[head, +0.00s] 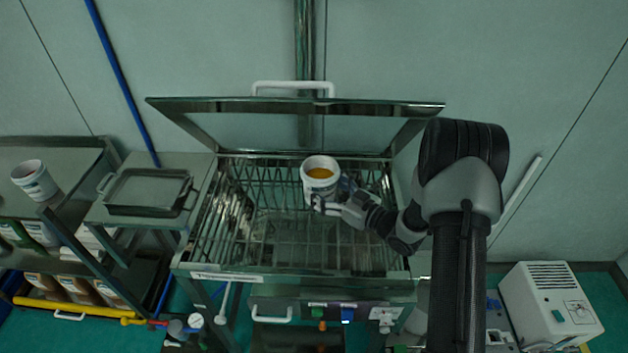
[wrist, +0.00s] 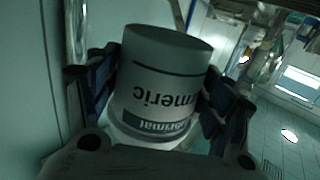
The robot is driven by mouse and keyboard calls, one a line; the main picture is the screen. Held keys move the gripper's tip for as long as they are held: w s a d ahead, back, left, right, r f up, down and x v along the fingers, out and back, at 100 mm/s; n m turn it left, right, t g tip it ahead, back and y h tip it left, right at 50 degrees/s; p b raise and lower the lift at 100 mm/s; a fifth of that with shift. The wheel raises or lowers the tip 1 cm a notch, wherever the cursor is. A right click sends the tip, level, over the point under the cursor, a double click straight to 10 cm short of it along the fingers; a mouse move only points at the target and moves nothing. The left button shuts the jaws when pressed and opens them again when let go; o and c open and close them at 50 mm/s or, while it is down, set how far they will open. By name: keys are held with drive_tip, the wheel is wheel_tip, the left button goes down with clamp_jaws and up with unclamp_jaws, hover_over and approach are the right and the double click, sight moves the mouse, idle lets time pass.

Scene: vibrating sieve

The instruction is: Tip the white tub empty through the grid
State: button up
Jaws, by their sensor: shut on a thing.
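The white tub (head: 313,186) holds an orange-yellow content that shows through its open top. It is close to upright over the sieve's grid (head: 290,225). My gripper (head: 338,198) is shut on the tub from its right side. In the wrist view the tub (wrist: 160,85) sits between both fingers of my gripper (wrist: 155,95), its label reading "meric" upside down. The sieve's glass-like lid (head: 295,106) is raised at the back. The tub hides part of the grid behind it.
Another white tub (head: 34,180) stands on the left rack (head: 80,165). A metal tray (head: 148,193) lies on the side table next to the sieve. Several containers fill the lower shelf. A white machine (head: 550,310) stands on the floor at right.

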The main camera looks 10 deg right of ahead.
drive_tip(key=shift+s+d+f+b, duration=0.2)
drive_tip(key=shift+s+f+b, duration=0.1)
drive_tip(key=shift+f+b, duration=1.2)
drive_tip(key=shift+f, duration=0.9)
drive_tip(key=shift+a+f, duration=0.1)
drive_tip(key=shift+f, duration=0.15)
drive_tip(key=f+n+b, duration=0.1)
drive_tip(key=n, duration=0.2)
drive_tip(key=s+a+f+n+b, duration=0.1)
drive_tip(key=n+b, duration=0.1)
drive_tip(key=n, duration=0.2)
drive_tip(key=s+a+f+n+b, duration=0.1)
drive_tip(key=n+b, duration=0.1)
drive_tip(key=n, duration=0.1)
drive_tip(key=shift+a+n, duration=0.25)
drive_tip(key=shift+n, duration=0.15)
drive_tip(key=s+a+r+n+t+b, duration=0.1)
drive_tip(key=s+a+r+n+b, duration=0.2)
drive_tip(key=r+n, duration=0.5)
drive_tip(key=shift+s+a+n+b, duration=0.2)
drive_tip(key=shift+a+n+b, duration=0.5)
drive_tip(key=shift+n, duration=2.2)
